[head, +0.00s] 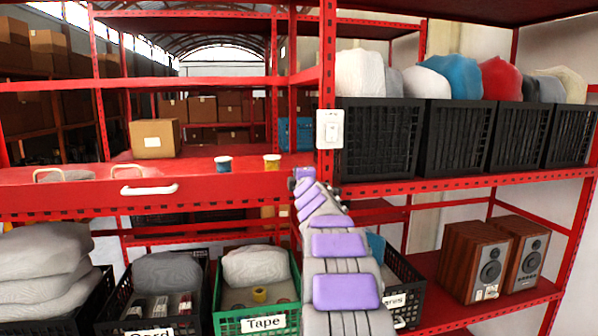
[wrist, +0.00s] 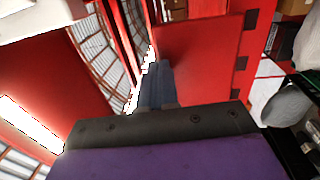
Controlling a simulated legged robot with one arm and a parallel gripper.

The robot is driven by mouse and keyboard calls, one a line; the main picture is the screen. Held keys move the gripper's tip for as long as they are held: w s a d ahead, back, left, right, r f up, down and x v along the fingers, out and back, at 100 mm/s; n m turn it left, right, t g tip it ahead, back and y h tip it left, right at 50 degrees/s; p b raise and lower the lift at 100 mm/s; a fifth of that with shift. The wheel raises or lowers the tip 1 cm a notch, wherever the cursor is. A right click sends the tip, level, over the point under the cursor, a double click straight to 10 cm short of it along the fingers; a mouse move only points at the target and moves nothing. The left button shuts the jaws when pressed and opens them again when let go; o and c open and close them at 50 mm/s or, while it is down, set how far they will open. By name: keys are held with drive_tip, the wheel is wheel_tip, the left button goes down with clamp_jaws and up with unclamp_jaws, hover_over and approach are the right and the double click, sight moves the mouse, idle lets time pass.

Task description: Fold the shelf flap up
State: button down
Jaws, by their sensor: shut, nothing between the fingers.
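The red shelf flap (head: 215,190) appears to be the wide panel at left in the head view, with a white handle (head: 150,189) on it. Its exact tilt is hard to tell. My gripper (head: 301,176) is at the panel's right end, close to the red upright post (head: 327,90). In the wrist view my gripper's dark fingers (wrist: 157,85) are together with nothing between them. They point along a red panel (wrist: 200,52) with dark fittings on its right edge. I cannot tell if they touch it.
Two small cups, blue-white (head: 223,163) and yellow (head: 272,161), stand near the panel, and a cardboard box (head: 155,138) is behind. A white switch box (head: 330,129) is on the post. Black crates (head: 380,140) and wooden speakers (head: 475,260) fill the right shelves. A green crate (head: 225,325) is below.

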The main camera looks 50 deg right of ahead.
drive_tip(key=shift+a+r+p, duration=0.1)
drive_tip(key=shift+r+p, duration=0.15)
drive_tip(key=shift+p, duration=0.15)
idle(0.3)
drive_tip(key=shift+f, duration=0.1)
